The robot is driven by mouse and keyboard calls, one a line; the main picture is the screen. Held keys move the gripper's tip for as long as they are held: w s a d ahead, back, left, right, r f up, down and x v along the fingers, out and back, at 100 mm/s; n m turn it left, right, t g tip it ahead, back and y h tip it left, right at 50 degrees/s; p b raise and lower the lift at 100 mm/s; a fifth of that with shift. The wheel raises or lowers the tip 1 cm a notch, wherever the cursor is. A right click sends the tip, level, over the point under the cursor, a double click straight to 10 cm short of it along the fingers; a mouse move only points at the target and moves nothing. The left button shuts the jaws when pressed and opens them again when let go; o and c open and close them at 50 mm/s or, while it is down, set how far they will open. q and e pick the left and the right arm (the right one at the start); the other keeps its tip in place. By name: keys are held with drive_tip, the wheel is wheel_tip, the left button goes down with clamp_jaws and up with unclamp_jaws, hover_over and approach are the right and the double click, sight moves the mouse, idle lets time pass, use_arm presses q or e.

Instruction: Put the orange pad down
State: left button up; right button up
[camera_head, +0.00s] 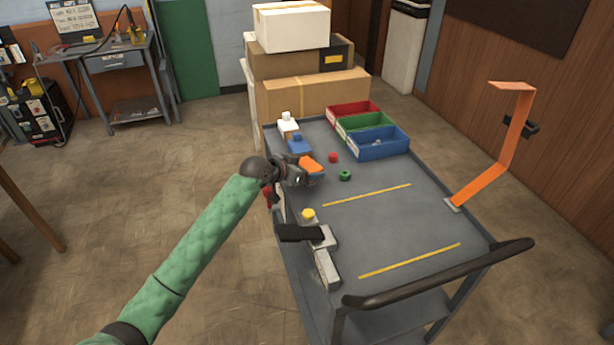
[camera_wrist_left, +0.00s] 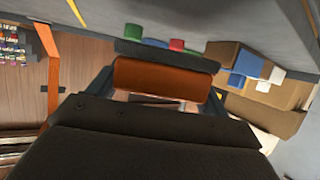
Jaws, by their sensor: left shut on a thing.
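My left gripper (camera_head: 294,172) is over the left side of the grey cart top, shut on the orange pad (camera_head: 311,163). In the left wrist view the orange pad (camera_wrist_left: 160,76) lies crosswise between the two fingers of the left gripper (camera_wrist_left: 158,84). In the head view the gripper partly hides the pad, and I cannot tell whether it touches the cart top. My right gripper is not in view.
Red, green and blue bins (camera_head: 378,143) stand at the cart's far end. A blue block (camera_head: 299,146) and a white one (camera_head: 287,124) are beyond the gripper. A green nut (camera_head: 345,175) and red knob (camera_head: 333,157) lie nearby. An orange bent strip (camera_head: 497,165) rises at right. The cart's middle is clear.

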use_arm(q)
drive_tip(key=shift+f+p, duration=0.5)
drive_tip(key=shift+f, duration=1.4)
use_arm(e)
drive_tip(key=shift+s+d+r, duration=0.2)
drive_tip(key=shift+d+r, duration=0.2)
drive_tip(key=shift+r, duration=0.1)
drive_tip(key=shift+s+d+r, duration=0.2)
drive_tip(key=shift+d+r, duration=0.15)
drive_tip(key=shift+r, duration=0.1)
use_arm(q)
drive_tip(key=shift+f, duration=0.15)
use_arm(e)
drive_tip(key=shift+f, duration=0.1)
use_arm(q)
drive_tip(key=o, duration=1)
drive_tip(key=shift+o, duration=0.2)
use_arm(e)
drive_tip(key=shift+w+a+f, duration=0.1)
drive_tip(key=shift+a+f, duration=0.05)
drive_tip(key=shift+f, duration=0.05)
